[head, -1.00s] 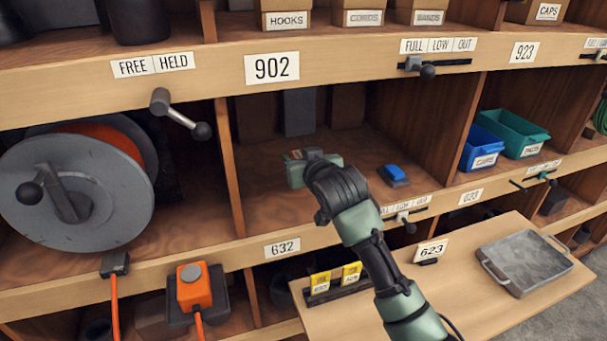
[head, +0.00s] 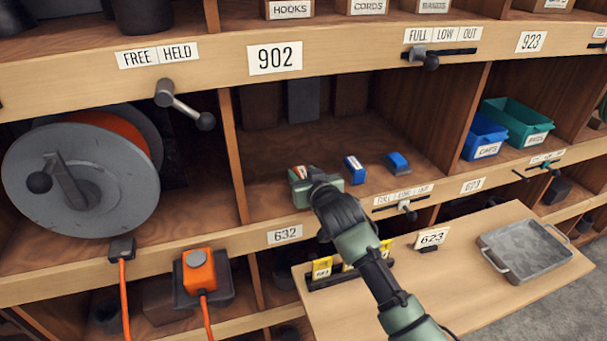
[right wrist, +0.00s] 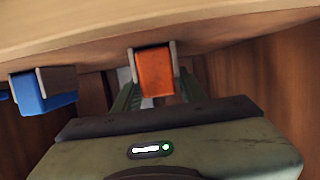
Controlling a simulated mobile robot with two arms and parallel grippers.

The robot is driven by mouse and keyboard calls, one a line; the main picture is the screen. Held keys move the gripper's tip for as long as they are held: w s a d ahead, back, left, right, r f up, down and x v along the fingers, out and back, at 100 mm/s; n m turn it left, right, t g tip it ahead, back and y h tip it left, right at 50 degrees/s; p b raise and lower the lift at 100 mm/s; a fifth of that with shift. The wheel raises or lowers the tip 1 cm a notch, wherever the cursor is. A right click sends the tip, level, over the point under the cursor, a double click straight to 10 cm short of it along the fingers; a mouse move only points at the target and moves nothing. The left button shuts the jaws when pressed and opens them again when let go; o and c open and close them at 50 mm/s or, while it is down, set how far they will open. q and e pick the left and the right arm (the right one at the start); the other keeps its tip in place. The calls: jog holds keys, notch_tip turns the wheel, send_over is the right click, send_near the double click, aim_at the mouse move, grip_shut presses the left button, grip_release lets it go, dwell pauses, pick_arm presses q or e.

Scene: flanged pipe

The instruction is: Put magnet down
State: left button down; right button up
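The magnet, an orange-red block with grey side plates (right wrist: 155,72), sits between the green fingers of my right gripper (right wrist: 158,92) in the right wrist view. In the head view, my right gripper (head: 318,180) is at the front of the bay under label 902, and a bit of the magnet (head: 299,173) shows at its left end. The gripper looks shut on the magnet. The gripper hides most of the magnet there, and whether it touches the shelf floor (head: 270,200) cannot be told. My left gripper is not in view.
Two blue blocks with grey sides (head: 355,170) (head: 398,162) stand right of the gripper on the same shelf. A cable reel (head: 120,190) fills the left bay. Blue and green bins (head: 515,122) are right. A pulled-out board (head: 460,285) below carries a grey tray (head: 525,250).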

jog(key=o, duration=0.4)
jog(key=shift+o, duration=0.2)
jog(key=shift+r, duration=0.1)
jog(key=b+v, duration=0.1)
jog(key=v, duration=1.1)
jog(key=shift+b, duration=0.3)
